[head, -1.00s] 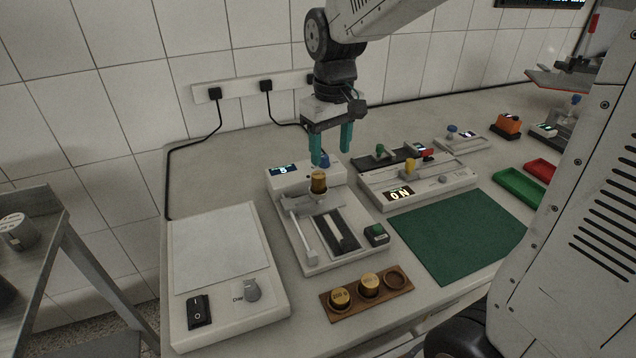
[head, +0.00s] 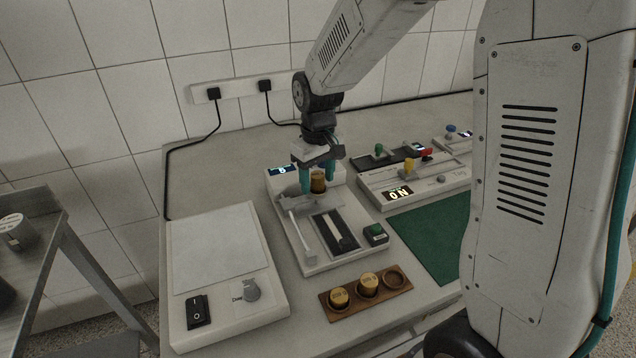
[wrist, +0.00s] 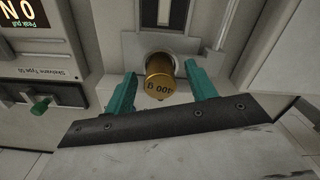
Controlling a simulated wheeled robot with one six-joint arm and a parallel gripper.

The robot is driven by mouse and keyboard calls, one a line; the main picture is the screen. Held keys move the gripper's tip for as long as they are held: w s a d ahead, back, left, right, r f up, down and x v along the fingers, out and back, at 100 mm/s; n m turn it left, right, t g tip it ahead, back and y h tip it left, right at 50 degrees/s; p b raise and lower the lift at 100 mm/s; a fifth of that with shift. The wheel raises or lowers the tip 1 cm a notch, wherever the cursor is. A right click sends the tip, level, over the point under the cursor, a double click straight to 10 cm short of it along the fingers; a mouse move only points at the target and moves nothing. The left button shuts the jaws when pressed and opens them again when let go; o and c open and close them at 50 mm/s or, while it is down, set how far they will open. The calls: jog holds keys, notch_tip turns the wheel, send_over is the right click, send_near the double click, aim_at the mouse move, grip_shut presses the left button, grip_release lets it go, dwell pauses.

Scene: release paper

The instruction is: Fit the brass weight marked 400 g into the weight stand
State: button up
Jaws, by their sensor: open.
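The brass weight marked 400 g (head: 317,182) stands on the grey plate at the back of the white test device, and in the wrist view it (wrist: 159,78) shows its "400 g" label. My gripper (head: 318,190) is down around it, with one teal finger on each side. In the wrist view the open fingers (wrist: 162,92) flank the weight, with visible gaps. The weight stand appears to be the brown wooden block (head: 330,312) at the front. Two brass weights (head: 340,298) (head: 368,284) sit in it, and its right recess (head: 395,279) is empty.
A white device with a switch and knob (head: 225,275) stands left of the stand. A green mat (head: 432,240) lies to the right. A small box with a green button (head: 376,234) is near the stand. My own arm hides the far right.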

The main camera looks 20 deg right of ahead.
grip_shut()
jog(key=shift+r, duration=0.1)
